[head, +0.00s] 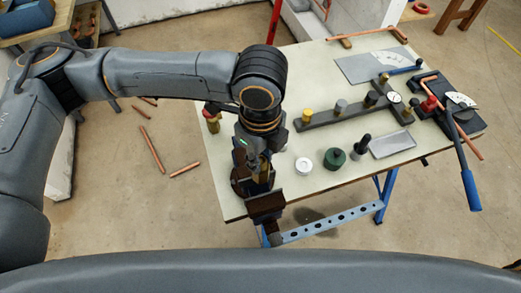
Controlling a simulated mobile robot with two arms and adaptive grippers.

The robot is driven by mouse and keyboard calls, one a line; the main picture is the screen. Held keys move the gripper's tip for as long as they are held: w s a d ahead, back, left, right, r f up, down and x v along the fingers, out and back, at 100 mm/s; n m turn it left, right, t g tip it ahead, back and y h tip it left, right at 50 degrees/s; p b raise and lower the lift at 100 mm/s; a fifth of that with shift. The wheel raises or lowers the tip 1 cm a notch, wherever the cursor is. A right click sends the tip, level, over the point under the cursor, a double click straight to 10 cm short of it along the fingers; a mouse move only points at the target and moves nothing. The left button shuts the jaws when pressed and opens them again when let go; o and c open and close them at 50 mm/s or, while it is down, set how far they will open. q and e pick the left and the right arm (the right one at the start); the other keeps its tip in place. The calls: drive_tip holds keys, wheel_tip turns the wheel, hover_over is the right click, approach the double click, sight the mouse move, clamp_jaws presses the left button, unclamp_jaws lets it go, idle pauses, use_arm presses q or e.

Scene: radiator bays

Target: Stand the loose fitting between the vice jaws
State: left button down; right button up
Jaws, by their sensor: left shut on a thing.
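My left gripper (258,165) points down over the near left corner of the workbench, with its wrist above it. It is shut on a small brass-coloured fitting (263,172), mostly hidden by the fingers. The dark vice (266,203) is at the bench's front edge, directly below and around the gripper in this view. I cannot tell whether the fitting is between the vice jaws or just above them. My right gripper is not in view.
On the workbench (235,205), a white round piece (303,165), a green round piece (334,158) and a dark upright tool (363,145) stand right of the gripper. A dark manifold bar (345,113) lies behind. A blue-handled pipe bender (460,125) overhangs the right edge.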

use_arm(q)
drive_tip(key=shift+f+b, duration=0.25)
drive_tip(key=shift+b, duration=0.05)
drive_tip(key=shift+f, duration=0.2)
wheel_tip(320, 180, down, 3)
drive_tip(key=b, duration=0.4)
drive_tip(key=shift+f, duration=0.15)
drive_tip(key=shift+f+b, duration=0.4)
drive_tip(key=shift+f, duration=0.15)
drive_tip(key=shift+f+b, duration=0.3)
drive_tip(key=shift+f, duration=0.35)
wheel_tip(320, 180, down, 2)
drive_tip(key=shift+b, duration=0.45)
drive_tip(key=shift+f, duration=0.5)
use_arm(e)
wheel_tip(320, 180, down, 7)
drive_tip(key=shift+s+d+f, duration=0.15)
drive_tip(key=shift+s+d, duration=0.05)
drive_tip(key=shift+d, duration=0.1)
use_arm(q)
drive_tip(key=c, duration=1.1)
unclamp_jaws()
